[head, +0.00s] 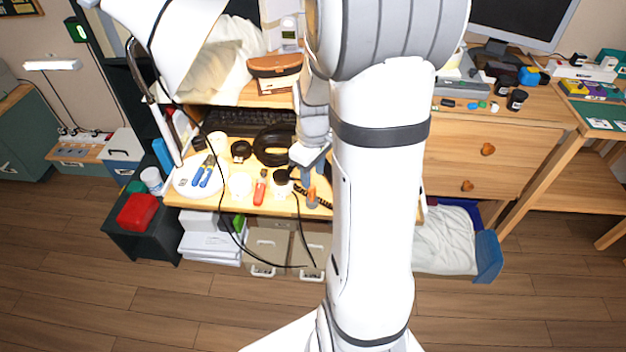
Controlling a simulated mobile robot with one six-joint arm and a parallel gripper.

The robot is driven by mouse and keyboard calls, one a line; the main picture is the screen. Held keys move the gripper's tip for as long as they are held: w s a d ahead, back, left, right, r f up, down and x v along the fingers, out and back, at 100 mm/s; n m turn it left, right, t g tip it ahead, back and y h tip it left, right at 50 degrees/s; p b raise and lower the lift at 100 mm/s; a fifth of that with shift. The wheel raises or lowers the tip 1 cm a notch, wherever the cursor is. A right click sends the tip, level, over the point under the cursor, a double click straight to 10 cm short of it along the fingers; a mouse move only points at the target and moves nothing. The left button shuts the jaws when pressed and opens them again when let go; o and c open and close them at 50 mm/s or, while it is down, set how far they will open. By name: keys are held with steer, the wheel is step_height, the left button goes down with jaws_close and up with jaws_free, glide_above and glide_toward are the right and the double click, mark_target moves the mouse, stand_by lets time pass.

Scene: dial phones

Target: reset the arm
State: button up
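My white arm rises through the middle of the head view and bends over at the top, covering the middle of the desk. Its grey and white end section hangs down left of the big link, over the desk. My gripper (306,168) seems to be at the lower end of that section, low over the right part of the lit desk top. It is small and partly hidden by the arm. I cannot make out its fingers or whether anything is between them.
The cluttered desk (220,196) holds a black keyboard (235,122), a black coil (273,146), a red-handled tool (260,188) and a lamp (165,30). A drawer unit (480,160) stands right. A red object (138,211) sits left. The wooden floor (150,305) in front is clear.

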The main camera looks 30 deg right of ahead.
steer(key=shift+r, duration=0.4)
steer(key=shift+a+r, duration=0.15)
steer(key=shift+r, duration=0.05)
steer(key=s+a+r+m+t+p, duration=0.1)
steer(key=s+a+r+p, duration=0.3)
steer(key=r, duration=0.3)
steer(key=s+a+r+m+p, duration=0.2)
steer(key=s+a+r+p, duration=0.2)
steer(key=r, duration=0.4)
steer(key=s+a+r+m+t+p, duration=0.1)
steer(key=s+a+r+m+p, duration=0.1)
steer(key=s+a+r+p, duration=0.2)
step_height(320, 180, up, 4)
steer(key=shift+f+t, duration=0.1)
steer(key=shift+t, duration=0.2)
